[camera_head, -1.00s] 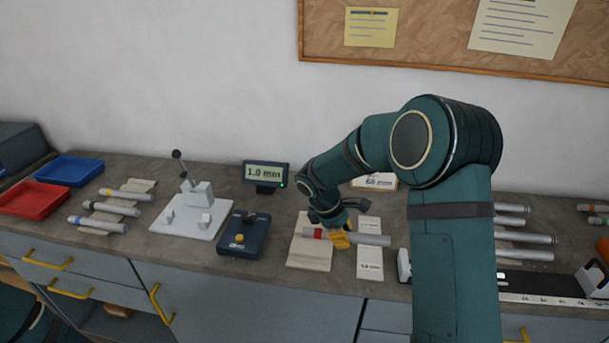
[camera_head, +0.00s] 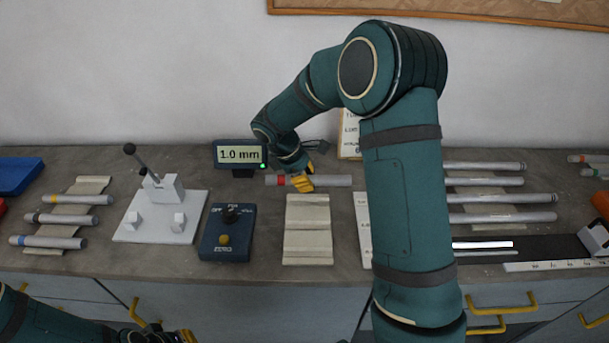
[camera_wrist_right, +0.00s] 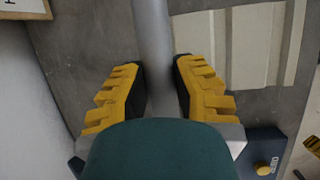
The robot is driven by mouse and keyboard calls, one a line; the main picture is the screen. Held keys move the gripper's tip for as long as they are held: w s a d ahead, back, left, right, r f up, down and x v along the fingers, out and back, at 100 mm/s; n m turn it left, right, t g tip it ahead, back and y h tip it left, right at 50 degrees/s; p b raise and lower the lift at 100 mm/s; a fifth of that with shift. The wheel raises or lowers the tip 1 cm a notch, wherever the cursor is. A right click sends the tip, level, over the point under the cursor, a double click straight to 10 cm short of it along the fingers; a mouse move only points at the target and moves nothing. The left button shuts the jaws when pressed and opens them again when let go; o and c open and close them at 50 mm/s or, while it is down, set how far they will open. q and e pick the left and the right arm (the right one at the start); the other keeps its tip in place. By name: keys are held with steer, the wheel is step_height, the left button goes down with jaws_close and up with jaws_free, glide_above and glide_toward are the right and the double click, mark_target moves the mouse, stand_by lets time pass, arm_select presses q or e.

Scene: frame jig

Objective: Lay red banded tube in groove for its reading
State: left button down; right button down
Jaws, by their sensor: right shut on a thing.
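The red banded tube (camera_head: 330,181) is grey with a red band near its left end. My right gripper (camera_head: 297,181) is shut on it close beside the band. The tube appears level, behind the beige grooved block (camera_head: 307,241) in the head view; its height is hard to tell. In the right wrist view the tube (camera_wrist_right: 152,35) runs between the yellow fingers of the right gripper (camera_wrist_right: 160,85). The block's groove is empty. My left gripper (camera_head: 165,337) shows only partly at the bottom edge.
A display (camera_head: 240,154) reads 1.0 mm. A white lever fixture (camera_head: 160,222) and a blue knob box (camera_head: 227,246) stand left of the block. Several banded tubes lie on a left rack (camera_head: 80,186); more grey tubes (camera_head: 500,199) lie at right, past my arm.

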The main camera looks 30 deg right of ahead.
mark_target(310, 203)
step_height(310, 203, down, 3)
steer(key=shift+w+r+b, duration=0.1)
steer(key=shift+b, duration=0.8)
steer(key=shift+f+b, duration=1.55)
steer(key=shift+f, duration=0.8)
steer(key=c, duration=0.8)
jaws_free()
